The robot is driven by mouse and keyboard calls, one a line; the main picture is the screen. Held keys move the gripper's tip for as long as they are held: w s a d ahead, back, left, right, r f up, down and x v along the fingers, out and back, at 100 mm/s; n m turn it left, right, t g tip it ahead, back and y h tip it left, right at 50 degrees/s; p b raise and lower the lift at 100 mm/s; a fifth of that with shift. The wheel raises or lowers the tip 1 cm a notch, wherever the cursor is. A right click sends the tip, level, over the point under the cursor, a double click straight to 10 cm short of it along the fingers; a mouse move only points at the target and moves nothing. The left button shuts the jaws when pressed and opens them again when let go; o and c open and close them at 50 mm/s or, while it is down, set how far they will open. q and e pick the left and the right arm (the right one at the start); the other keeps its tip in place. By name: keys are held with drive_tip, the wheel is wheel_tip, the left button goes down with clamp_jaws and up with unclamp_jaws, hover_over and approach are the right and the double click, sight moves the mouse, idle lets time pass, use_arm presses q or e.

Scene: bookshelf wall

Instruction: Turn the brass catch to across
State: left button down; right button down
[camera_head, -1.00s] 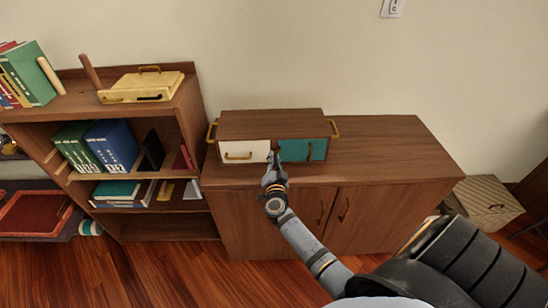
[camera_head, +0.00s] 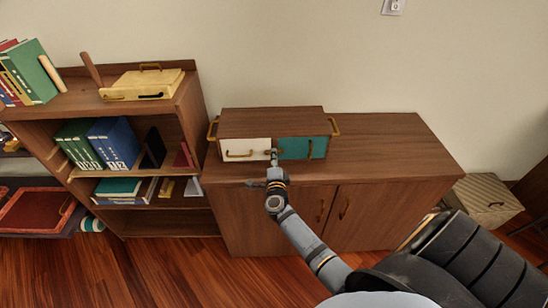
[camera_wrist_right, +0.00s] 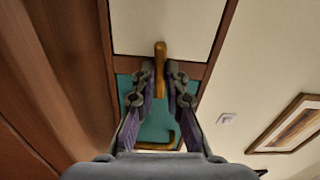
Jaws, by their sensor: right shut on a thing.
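A small wooden cabinet (camera_head: 270,122) has a white door (camera_head: 235,146) on the left and a teal door (camera_head: 295,147) on the right. The brass catch (camera_wrist_right: 161,58) is a short bar at the seam between the doors. In the right wrist view it runs from the white door (camera_wrist_right: 165,25) toward the teal door (camera_wrist_right: 155,128), so it lies across the seam. My right gripper (camera_head: 274,156) is at the seam; in its wrist view its fingers (camera_wrist_right: 159,82) are shut on the catch and hide part of it. My left gripper is not in view.
The cabinet stands on a wooden sideboard (camera_head: 390,150), clear on the right. Each door has a brass handle, and brass side handles stick out. A bookshelf (camera_head: 165,222) with books and a yellow box (camera_head: 140,84) is on the left. A striped box (camera_head: 487,195) stands at right.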

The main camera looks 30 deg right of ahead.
drive_tip(key=shift+m, duration=0.6)
drive_tip(key=c, duration=1.4)
unclamp_jaws()
drive_tip(key=v, duration=1.2)
